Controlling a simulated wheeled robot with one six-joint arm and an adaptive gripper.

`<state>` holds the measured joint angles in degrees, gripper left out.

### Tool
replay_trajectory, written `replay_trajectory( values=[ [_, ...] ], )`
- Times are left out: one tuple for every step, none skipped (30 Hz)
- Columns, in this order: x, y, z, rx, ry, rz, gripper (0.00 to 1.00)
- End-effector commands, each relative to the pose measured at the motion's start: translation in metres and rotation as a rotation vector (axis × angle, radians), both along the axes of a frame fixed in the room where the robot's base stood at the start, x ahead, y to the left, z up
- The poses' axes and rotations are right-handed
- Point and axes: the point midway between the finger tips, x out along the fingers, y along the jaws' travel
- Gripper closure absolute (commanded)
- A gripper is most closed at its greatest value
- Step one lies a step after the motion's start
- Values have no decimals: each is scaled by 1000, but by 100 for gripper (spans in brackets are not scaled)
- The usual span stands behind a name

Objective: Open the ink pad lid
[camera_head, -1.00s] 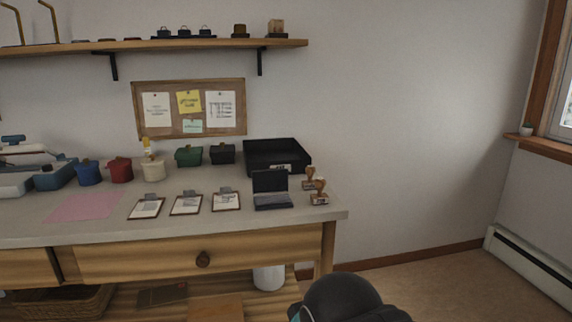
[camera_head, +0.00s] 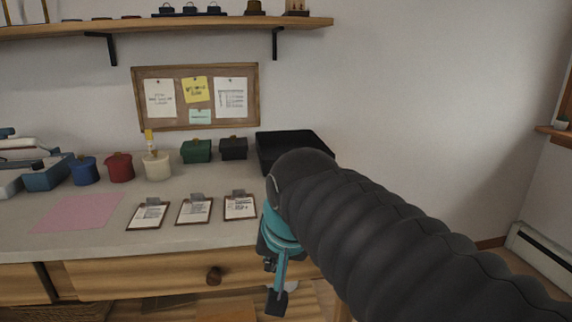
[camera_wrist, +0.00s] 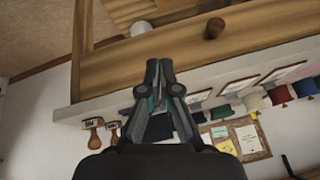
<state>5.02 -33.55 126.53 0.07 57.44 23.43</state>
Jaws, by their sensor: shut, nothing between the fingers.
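My gripper (camera_head: 277,300) hangs in front of the workbench's drawer front, fingers pointing down. In the wrist view, its two fingers (camera_wrist: 159,68) are together and hold nothing. My arm hides the ink pad in the head view. In the wrist view, which looks upside down, a dark shape (camera_wrist: 182,128) partly behind the fingers is probably the ink pad. It is too dark and covered to tell how its lid stands. In the earlier head frame, a dark, flat, hinged case beside the stamps had its lid raised.
Two wooden-handled stamps (camera_wrist: 93,124) stand near the bench end. Several clipboards (camera_head: 194,211) lie left of my gripper. A black tray (camera_head: 270,150) sits at the back. A drawer knob (camera_head: 214,275) sticks out from the bench front.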

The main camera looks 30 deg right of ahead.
Motion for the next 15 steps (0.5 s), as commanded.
replay_trajectory(
  values=[
    [20, -10, 23, 50, -11, -116, 100],
    [30, -16, 36, 84, -19, -186, 100],
    [42, -24, 52, 128, -30, -281, 100],
    [51, -29, 64, 162, -37, -352, 100],
    [61, -36, 76, 195, -47, -422, 100],
    [72, -44, 90, 240, -59, -515, 100],
    [81, -51, 101, 274, -68, -582, 100],
    [89, -58, 111, 306, -78, -648, 100],
    [98, -67, 123, 347, -92, -732, 100],
    [105, -73, 132, 377, -102, -790, 100],
    [111, -79, 140, 406, -111, -846, 100],
    [118, -87, 149, 440, -123, -913, 100],
    [123, -92, 155, 465, -131, -959, 100],
    [127, -96, 161, 486, -139, -1001, 100],
    [132, -102, 167, 512, -149, -1050, 100]
  ],
)
